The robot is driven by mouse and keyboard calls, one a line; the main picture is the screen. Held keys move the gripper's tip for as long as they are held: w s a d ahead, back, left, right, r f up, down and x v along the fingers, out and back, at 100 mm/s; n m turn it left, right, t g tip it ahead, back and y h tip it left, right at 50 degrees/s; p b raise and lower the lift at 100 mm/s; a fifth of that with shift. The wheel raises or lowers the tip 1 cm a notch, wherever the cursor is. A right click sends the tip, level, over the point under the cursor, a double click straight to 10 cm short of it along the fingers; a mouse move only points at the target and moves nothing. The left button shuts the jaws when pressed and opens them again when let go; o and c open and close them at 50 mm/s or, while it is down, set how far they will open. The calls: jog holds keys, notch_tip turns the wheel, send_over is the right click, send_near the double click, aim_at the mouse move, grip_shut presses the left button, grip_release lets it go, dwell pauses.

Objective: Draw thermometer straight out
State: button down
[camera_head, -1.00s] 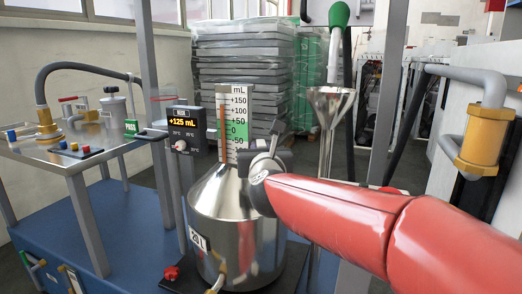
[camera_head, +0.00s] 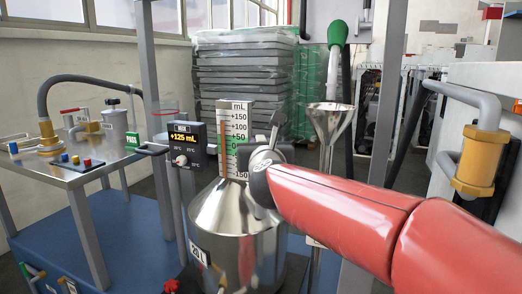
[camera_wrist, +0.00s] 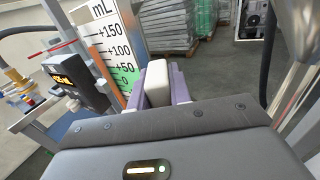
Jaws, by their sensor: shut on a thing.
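My gripper (camera_head: 262,152) is beside the measuring scale and above the shoulder of a steel can (camera_head: 228,215). In the wrist view (camera_wrist: 158,85) its purple-grey fingers are closed about a pale grey block, which I take to be the head of the thermometer (camera_wrist: 157,78). The thermometer's stem is hidden by the gripper and arm, so I cannot tell how much of it sits in the can. The white and green mL scale (camera_head: 235,125) stands upright on the can's neck, just left of my gripper.
A display box (camera_head: 184,145) reading +125 mL stands left of the scale. A steel funnel (camera_head: 329,118) stands right of my gripper, near a grey upright post (camera_head: 388,95). A metal side table (camera_head: 65,170) with fittings is at the left.

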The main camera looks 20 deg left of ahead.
jog(key=shift+r, duration=2.65)
jog(key=shift+s, duration=0.1)
